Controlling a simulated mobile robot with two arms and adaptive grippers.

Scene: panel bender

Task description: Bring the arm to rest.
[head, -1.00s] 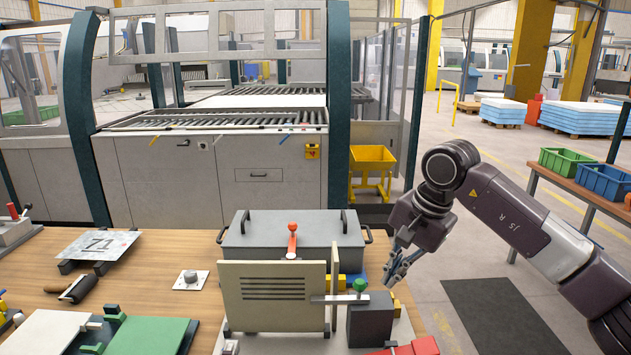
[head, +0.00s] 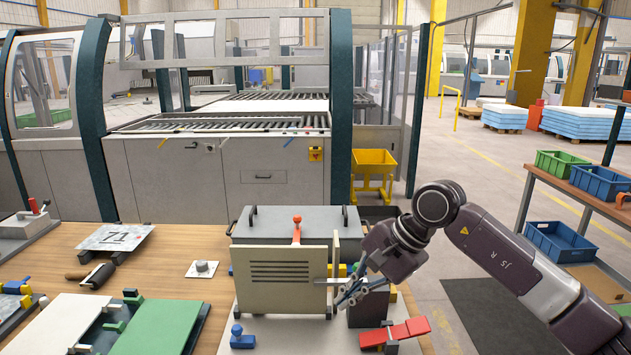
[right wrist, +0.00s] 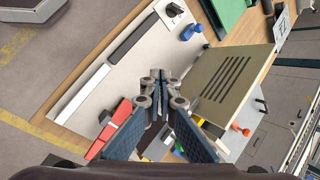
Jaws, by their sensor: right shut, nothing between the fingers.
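My right gripper (head: 352,293) is in the head view, in front of the right end of the beige slotted plate (head: 285,284). Its fingers are together with nothing between them, and it hides part of the dark block (head: 368,310) behind it. In the right wrist view the closed fingers (right wrist: 158,80) point over the pale base board (right wrist: 128,72), beside the beige plate (right wrist: 232,84). I cannot tell whether they touch anything. My left gripper is not in view.
A red-handled clamp (head: 405,331) lies just below my right gripper. A grey lidded box (head: 262,226) with a red knob stands behind the beige plate. A blue piece (head: 241,339) is on the board. A shelf with green and blue bins (head: 558,242) stands at right.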

